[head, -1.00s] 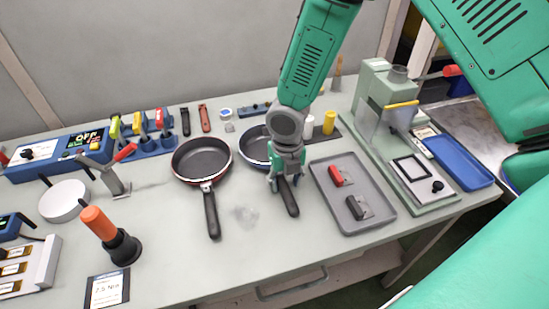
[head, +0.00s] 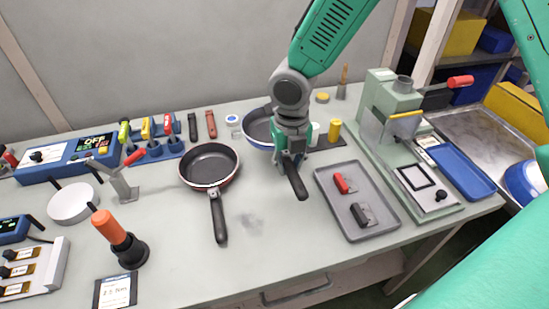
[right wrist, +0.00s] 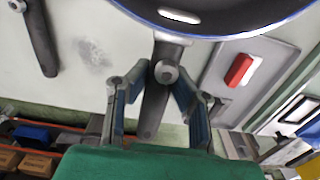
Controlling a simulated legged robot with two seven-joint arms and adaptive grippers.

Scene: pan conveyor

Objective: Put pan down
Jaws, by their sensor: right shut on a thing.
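A blue-rimmed dark pan (head: 257,128) is at the back middle of the workbench in the head view, partly hidden by my right arm. My right gripper (head: 290,163) is shut on its black handle (head: 297,182), which points toward the front. In the right wrist view the fingers of the gripper (right wrist: 160,92) are on both sides of the pan's handle (right wrist: 153,112), and the blue rim shows at the top. I cannot tell whether the pan touches the bench. My left gripper is not in view.
A second pan (head: 209,165) with a red rim lies just left. A grey tray (head: 368,225) with a red and a black part lies to the right, before a green press (head: 385,110). The bench front between pan and tray is clear.

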